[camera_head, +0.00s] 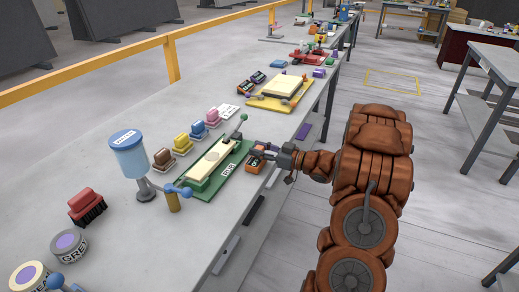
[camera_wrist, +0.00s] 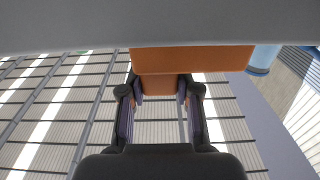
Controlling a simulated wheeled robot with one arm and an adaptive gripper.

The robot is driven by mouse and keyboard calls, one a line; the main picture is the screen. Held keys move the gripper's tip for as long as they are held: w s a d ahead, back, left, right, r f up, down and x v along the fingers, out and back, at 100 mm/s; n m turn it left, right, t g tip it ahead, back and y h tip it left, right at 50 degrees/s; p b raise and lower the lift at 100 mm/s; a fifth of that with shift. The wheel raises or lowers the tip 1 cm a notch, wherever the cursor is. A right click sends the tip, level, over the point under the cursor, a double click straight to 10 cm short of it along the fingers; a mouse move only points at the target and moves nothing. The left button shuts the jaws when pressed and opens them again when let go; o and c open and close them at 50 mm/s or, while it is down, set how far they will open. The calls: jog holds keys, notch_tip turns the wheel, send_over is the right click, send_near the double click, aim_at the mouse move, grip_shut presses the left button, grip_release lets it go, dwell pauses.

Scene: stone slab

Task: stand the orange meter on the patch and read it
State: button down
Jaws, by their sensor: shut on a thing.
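The orange meter (camera_head: 255,164) is a small orange box with a dark face. It is beside the right edge of the green base (camera_head: 232,166). My gripper (camera_head: 266,152) reaches in from the right and is shut on the meter. In the wrist view the orange body (camera_wrist: 190,60) sits between the two fingers of my gripper (camera_wrist: 160,88). The meter is apart from the patch. I cannot tell whether it touches the table.
A blue-topped dispenser (camera_head: 128,155) stands left of the base.

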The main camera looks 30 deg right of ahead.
jog(key=shift+f, duration=0.2)
jog(key=c, duration=0.8)
grip_release()
